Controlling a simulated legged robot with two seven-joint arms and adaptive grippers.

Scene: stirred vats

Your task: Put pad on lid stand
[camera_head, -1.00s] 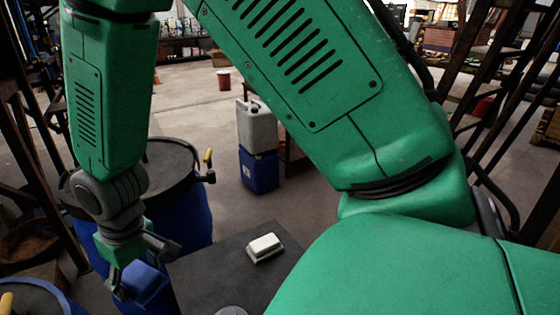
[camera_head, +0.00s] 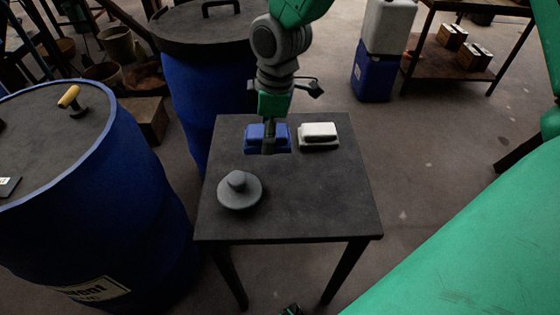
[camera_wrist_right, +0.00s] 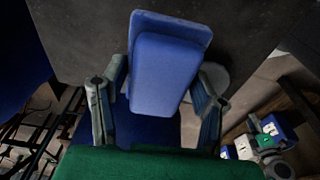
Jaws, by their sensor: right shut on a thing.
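My right gripper (camera_head: 268,146) is shut on a blue pad (camera_head: 282,138), at the far left part of a small dark table, which looks like the lid stand (camera_head: 320,200). The right wrist view shows the blue pad (camera_wrist_right: 168,65) between both fingers, with the dark tabletop (camera_wrist_right: 85,35) beyond it. I cannot tell whether the pad touches the tabletop. A white pad-like block (camera_head: 318,132) lies on the table just right of the blue pad. A grey round piece with a knob (camera_head: 238,190) sits nearer on the table's left side.
Blue drums with dark lids stand left (camera_head: 95,190) and behind (camera_head: 190,90) the table. Stacked white and blue canisters (camera_head: 373,75) stand on the floor behind right.

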